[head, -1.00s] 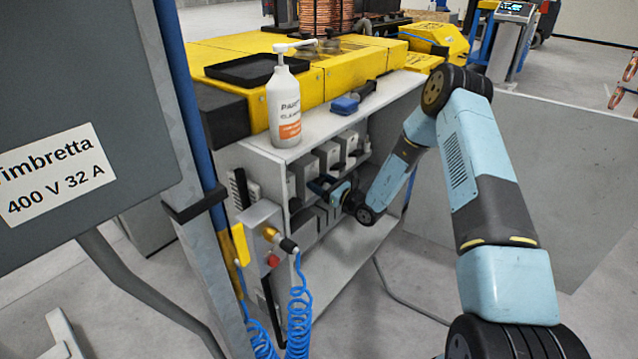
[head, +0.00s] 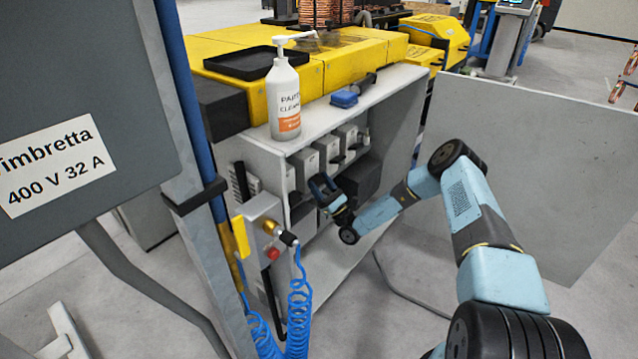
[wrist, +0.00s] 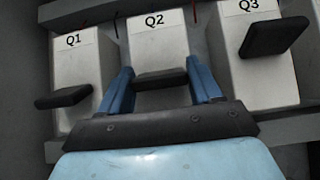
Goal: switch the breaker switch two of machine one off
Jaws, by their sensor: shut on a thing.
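In the wrist view three pale breaker boxes stand in a row, labelled Q1 (wrist: 72,58), Q2 (wrist: 153,42) and Q3 (wrist: 250,75). The black Q2 switch handle (wrist: 160,80) lies level across the lower part of its box. My gripper (wrist: 162,86) is shut on this handle, with one blue finger at each end. The Q1 handle (wrist: 62,98) is nearly level, and the Q3 handle (wrist: 275,37) slants up to the right. In the head view my gripper (head: 323,187) is inside the open cabinet, below the upper row of boxes.
A cabinet (head: 378,100) carries a white bottle (head: 284,100) and a blue tool (head: 345,98) on top. Its open door panel (head: 540,165) stands to the right. A blue coiled hose (head: 299,310) hangs at its front left.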

